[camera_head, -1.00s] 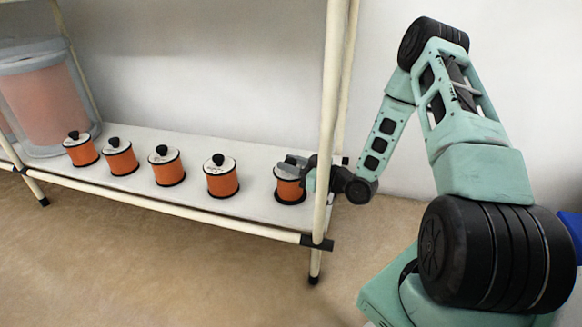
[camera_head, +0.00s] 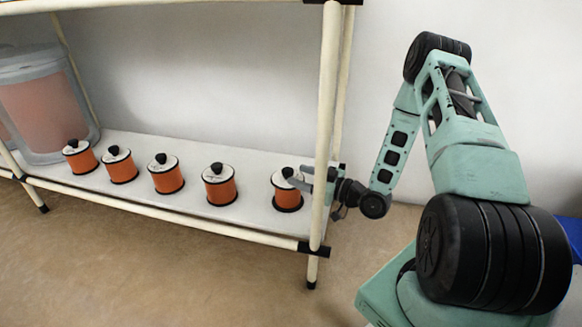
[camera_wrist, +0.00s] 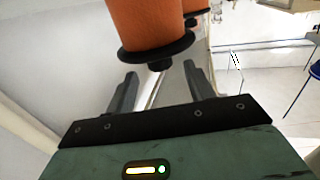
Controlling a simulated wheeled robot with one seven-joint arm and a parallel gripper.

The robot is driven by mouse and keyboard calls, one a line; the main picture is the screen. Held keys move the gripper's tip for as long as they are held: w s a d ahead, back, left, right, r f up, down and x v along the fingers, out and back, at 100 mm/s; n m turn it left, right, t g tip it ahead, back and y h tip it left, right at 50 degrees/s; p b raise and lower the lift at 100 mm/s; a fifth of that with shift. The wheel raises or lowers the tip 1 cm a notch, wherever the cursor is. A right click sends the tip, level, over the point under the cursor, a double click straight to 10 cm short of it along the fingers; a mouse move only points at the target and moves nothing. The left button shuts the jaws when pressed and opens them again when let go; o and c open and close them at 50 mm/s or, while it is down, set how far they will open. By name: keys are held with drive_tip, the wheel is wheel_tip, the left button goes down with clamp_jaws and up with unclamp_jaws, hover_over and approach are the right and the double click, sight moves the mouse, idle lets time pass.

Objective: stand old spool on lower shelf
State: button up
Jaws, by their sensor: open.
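Several orange spools with white tops and black knobs stand upright in a row on the white lower shelf (camera_head: 130,190). The rightmost spool (camera_head: 287,198) stands near the right post, apart from the others. I cannot tell by looks which one is the old spool. My gripper (camera_head: 303,178) is open and empty at the right side of this spool's top. In the wrist view, my open fingers (camera_wrist: 160,78) point toward an orange spool (camera_wrist: 147,22), its black rim and knob just beyond the fingertips. The picture does not settle whether they touch.
The cream right post (camera_head: 323,130) stands in front of my wrist. Other spools, such as the nearest one (camera_head: 219,188), stand to the left. A large translucent bin (camera_head: 45,105) fills the shelf's left end. Bare shelf lies between the two rightmost spools.

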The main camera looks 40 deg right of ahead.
drive_tip(key=p+v, duration=0.2)
drive_tip(key=v, duration=0.5)
drive_tip(key=shift+p, duration=0.3)
drive_tip(key=shift+s, duration=0.15)
drive_tip(key=shift+d, duration=0.1)
